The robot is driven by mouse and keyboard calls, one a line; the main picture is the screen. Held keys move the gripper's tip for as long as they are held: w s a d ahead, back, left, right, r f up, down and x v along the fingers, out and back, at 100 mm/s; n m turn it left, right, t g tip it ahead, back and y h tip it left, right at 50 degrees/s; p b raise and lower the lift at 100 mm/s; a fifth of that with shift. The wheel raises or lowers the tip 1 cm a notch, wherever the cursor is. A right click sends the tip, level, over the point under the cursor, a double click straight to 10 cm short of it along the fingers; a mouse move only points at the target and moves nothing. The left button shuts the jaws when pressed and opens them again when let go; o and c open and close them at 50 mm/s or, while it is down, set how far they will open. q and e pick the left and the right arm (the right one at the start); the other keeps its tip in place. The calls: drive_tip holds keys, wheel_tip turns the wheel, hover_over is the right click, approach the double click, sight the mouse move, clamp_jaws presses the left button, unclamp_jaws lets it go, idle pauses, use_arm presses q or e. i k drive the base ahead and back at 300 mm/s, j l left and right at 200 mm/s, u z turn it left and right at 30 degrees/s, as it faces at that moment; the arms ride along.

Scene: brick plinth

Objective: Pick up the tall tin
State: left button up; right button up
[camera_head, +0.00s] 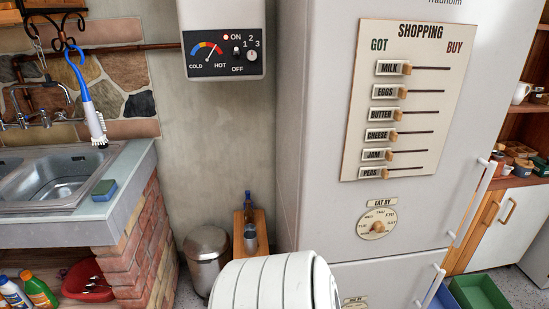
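I see no object that I can surely call the tall tin. A small grey metallic cylinder (250,238), perhaps a tin or cup, is at a narrow wooden stand (239,247) between the wall and the fridge. A dark blue bottle (247,206) stands just behind it. A rounded white ribbed part at the bottom centre looks like my own arm and hides the floor there. Neither of my grippers is in view.
A pedal bin (206,258) stands left of the wooden stand. The tall fridge (317,150) bounds the right. A sink counter (122,188) on a brick plinth (145,240) is at the left, with bottles (38,291) and a red bowl (87,281) below.

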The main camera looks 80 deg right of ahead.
sight(249, 236)
drive_tip(key=z, duration=2.5)
